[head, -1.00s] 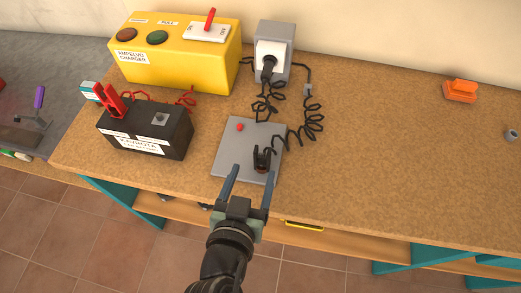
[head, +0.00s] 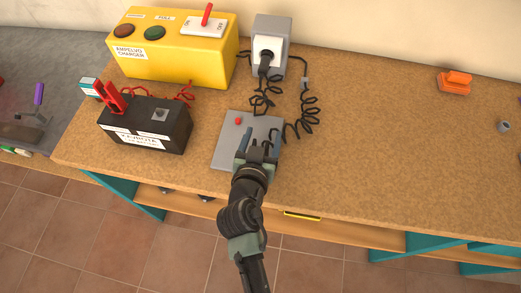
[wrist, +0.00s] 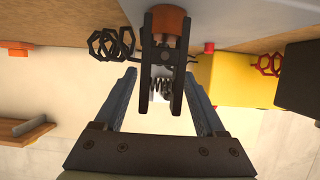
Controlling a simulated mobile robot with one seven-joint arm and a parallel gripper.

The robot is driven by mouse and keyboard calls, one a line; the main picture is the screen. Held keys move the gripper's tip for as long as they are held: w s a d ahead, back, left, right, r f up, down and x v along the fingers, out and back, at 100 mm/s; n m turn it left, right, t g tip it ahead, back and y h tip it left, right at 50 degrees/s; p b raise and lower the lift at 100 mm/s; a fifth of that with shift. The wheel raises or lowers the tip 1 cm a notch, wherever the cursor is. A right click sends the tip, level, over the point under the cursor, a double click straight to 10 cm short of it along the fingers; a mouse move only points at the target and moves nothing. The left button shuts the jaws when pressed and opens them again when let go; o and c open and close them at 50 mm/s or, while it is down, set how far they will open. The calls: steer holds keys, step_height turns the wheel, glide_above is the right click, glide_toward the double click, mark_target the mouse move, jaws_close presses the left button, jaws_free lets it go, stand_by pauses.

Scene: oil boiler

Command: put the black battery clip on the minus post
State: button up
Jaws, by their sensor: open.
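The black battery clip (wrist: 163,60) stands on the grey plate (head: 232,127); in the wrist view its two arms and spring show between my fingers. My gripper (head: 261,137) is open around the clip, one finger on each side, with a gap visible in the wrist view (wrist: 160,88). In the head view my gripper mostly hides the clip. The black battery (head: 145,131) stands left of the plate. A red clip (head: 112,97) sits at its left end. The bare grey post (head: 160,114) is on its top toward the right.
The yellow charger (head: 170,55) with its red lever (head: 207,14) stands behind the battery. A grey socket box (head: 270,45) stands behind the plate, with coiled black cable (head: 303,125) running to the clip. The bench's right side is mostly clear.

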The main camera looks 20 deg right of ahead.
steer(key=shift+w+d, duration=0.1)
jaws_close()
stand_by(0.3)
step_height(320, 180, up, 10)
steer(key=shift+p, duration=0.35)
stand_by(0.3)
steer(key=w+a+r+b, duration=0.1)
steer(key=w+a+r, duration=0.2)
steer(key=w+a, duration=0.5)
steer(key=w+a+r+b, duration=0.1)
steer(key=w+a+r, duration=0.3)
steer(key=w+a, duration=0.4)
steer(key=a, duration=0.2)
steer(key=shift+a+b, duration=0.35)
steer(key=shift+b, duration=0.05)
stand_by(0.5)
steer(key=shift+w, duration=0.1)
